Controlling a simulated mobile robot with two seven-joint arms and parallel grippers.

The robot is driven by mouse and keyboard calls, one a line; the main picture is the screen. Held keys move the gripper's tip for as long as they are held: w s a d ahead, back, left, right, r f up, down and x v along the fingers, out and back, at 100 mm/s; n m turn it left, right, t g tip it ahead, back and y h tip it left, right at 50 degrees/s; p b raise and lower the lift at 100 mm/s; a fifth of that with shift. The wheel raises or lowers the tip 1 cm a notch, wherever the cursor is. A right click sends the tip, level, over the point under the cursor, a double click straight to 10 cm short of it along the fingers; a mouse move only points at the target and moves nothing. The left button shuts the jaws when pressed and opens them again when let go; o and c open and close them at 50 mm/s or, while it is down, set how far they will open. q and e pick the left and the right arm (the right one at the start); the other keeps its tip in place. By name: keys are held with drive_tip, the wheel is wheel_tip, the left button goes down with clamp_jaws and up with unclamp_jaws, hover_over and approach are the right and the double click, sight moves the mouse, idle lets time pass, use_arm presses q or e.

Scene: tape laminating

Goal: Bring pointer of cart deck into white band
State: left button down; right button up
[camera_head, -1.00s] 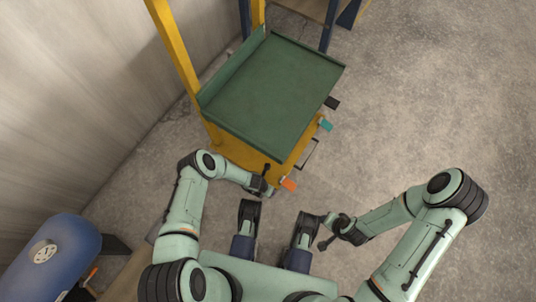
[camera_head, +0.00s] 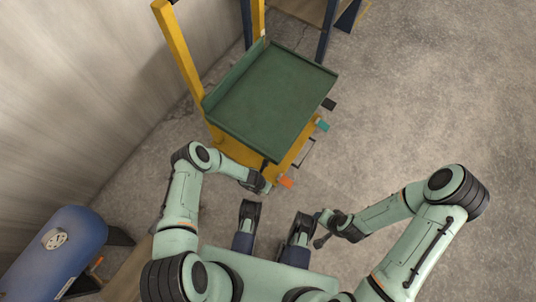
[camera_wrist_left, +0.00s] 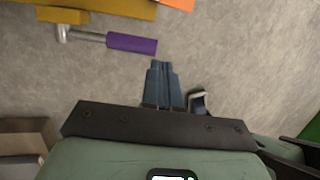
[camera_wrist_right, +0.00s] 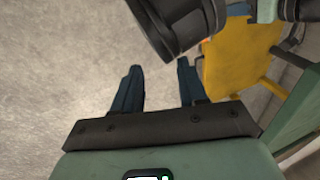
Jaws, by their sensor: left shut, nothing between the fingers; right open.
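The cart has a green deck (camera_head: 270,95) on a yellow frame (camera_head: 225,147). I cannot make out the pointer or white band. An orange pedal (camera_head: 285,181), a teal pedal (camera_head: 321,125) and a black pedal (camera_head: 329,104) stick out along its right side. My left gripper (camera_head: 266,187) is just left of the orange pedal; the left wrist view shows its fingers (camera_wrist_left: 162,68) shut and empty. A purple grip (camera_wrist_left: 132,43) on a metal lever lies beyond them. My right gripper (camera_head: 320,242) is apart from the cart; its fingers (camera_wrist_right: 160,85) are open and empty.
A blue tank with a round dial (camera_head: 56,238) stands at the lower left. A grey wall (camera_head: 75,80) runs along the left, close to the cart. Dark blue legs (camera_head: 327,30) stand behind the cart. The floor on the right (camera_head: 430,100) is clear.

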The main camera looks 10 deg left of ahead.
use_arm(q)
wheel_tip(320, 180, up, 7)
drive_tip(key=s+p, duration=0.1)
drive_tip(key=p, duration=0.1)
drive_tip(key=shift+a+p, duration=0.15)
drive_tip(key=shift+p, duration=0.2)
use_arm(e)
drive_tip(key=s+a+r+g, duration=0.1)
drive_tip(key=s+a+r, duration=0.2)
drive_tip(key=s+r, duration=0.1)
drive_tip(key=shift+s+g+y, duration=0.4)
drive_tip(key=shift+s, duration=0.2)
